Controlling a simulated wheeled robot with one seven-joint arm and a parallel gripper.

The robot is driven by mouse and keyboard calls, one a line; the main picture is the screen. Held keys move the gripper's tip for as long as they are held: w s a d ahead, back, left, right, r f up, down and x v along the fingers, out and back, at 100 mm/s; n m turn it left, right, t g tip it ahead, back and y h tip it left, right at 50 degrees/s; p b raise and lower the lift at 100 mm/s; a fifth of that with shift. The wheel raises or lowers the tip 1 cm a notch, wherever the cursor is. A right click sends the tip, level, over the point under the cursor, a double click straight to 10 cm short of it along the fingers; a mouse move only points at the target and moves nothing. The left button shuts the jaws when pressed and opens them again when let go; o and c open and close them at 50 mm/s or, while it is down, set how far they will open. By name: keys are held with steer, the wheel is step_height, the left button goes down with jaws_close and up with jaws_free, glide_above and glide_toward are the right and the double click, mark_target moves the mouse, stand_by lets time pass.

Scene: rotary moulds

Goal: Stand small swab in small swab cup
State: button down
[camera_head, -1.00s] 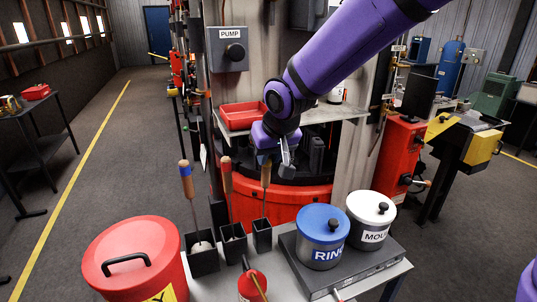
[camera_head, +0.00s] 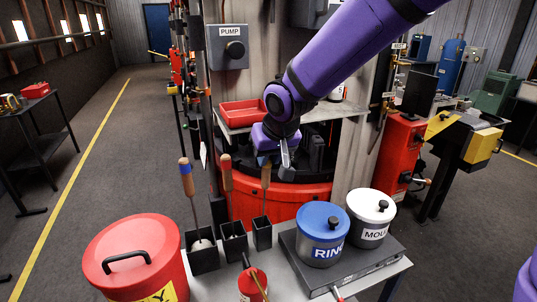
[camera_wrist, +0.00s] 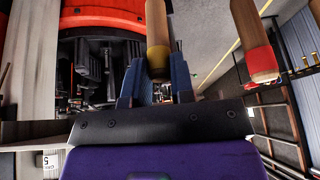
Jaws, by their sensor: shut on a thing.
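The small swab (camera_head: 266,176), with a wooden handle and a yellow band, stands nearly upright at the small swab cup (camera_head: 262,236), the rightmost and smallest of the black square cups. Its thin shaft runs down to the cup's mouth; the tip is hidden. My gripper (camera_head: 275,162) is at the handle's top. In the wrist view my gripper (camera_wrist: 156,82) is shut on the handle of the small swab (camera_wrist: 158,42), which sits between the blue fingers.
A blue-banded swab (camera_head: 187,180) and a red-banded swab (camera_head: 226,178) stand in the cups to the left. A red mould drum (camera_head: 300,200) is behind.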

steer(key=c, duration=0.9)
jaws_free()
steer(key=v, duration=1)
steer(key=shift+r, duration=0.35)
steer(key=shift+s+d, duration=0.1)
steer(key=shift+s, duration=0.1)
steer(key=s+d+r+m+h, duration=0.1)
steer(key=s+d+r, duration=0.1)
steer(key=s+d, duration=0.35)
steer(key=s+d+r+m, duration=0.1)
steer(key=s+d+r, duration=0.15)
steer(key=d, duration=0.55)
steer(key=s+d+f+m+h, duration=0.1)
steer(key=s+d+f, duration=0.1)
steer(key=s+d, duration=0.7)
steer(key=s, duration=0.4)
steer(key=shift+d, duration=0.25)
